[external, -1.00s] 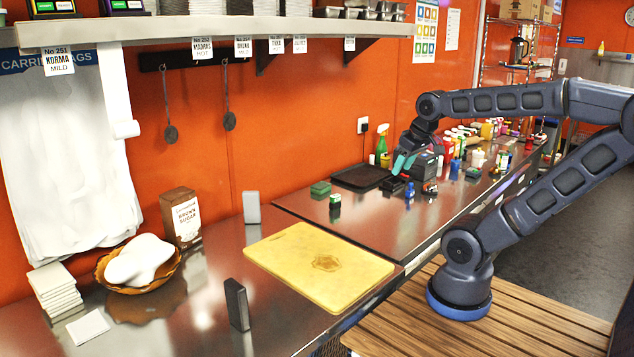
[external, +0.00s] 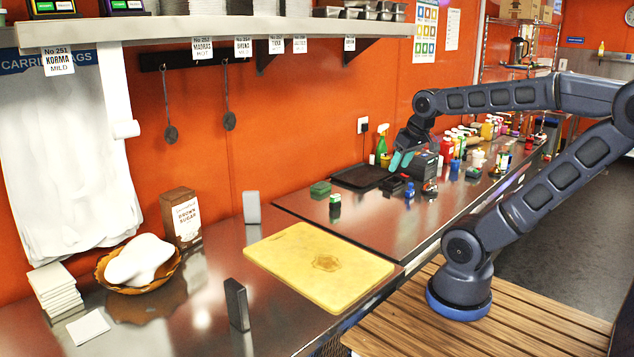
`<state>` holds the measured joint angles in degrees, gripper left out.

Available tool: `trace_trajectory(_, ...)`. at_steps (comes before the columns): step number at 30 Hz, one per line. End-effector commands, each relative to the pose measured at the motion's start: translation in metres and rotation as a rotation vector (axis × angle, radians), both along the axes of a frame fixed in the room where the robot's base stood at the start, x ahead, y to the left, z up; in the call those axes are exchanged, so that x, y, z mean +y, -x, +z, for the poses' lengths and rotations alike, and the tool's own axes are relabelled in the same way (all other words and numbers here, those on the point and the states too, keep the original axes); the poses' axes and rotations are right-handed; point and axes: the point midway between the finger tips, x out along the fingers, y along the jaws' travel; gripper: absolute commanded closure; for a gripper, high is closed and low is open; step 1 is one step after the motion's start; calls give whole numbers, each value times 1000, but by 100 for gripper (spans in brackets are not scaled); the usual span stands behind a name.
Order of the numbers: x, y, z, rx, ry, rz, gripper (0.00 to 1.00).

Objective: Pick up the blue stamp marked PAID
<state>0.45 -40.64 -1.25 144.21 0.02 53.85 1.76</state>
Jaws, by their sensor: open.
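A small blue stamp-like object (external: 409,190) stands on the steel counter, right of the black tray. Another small blue object (external: 455,166) stands farther back to the right. Any PAID marking is too small to read, so I cannot tell which one bears it. My gripper (external: 400,161) has teal fingers and is open, with nothing seen between them. It hangs above the counter near the black tray, up and slightly left of the nearer blue object and apart from it.
A black tray (external: 359,177), a green box (external: 320,188) and a small green-topped object (external: 335,199) are left of my gripper. A dark stamp pad-like box (external: 391,185) and a red-and-black item (external: 430,188) flank the nearer blue object. Bottles crowd the back.

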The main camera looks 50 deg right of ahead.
Motion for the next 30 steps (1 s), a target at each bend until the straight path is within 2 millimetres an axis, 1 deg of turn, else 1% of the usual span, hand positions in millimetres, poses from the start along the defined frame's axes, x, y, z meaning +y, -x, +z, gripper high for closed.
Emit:
trace_trajectory(1, -6, -10, -1, 9, -14, -30, 51)
trace_trajectory(8, -43, -62, -6, 36, -87, -211, 51)
trace_trajectory(14, -83, -105, -18, 59, -133, -381, 51)
trace_trajectory(20, -127, -143, -38, 77, -161, -553, 51)
trace_trajectory(21, -137, -150, -43, 80, -165, -588, 51)
trace_trajectory(26, -177, -176, -64, 89, -171, -728, 51)
trace_trajectory(30, -215, -194, -85, 93, -166, -850, 51)
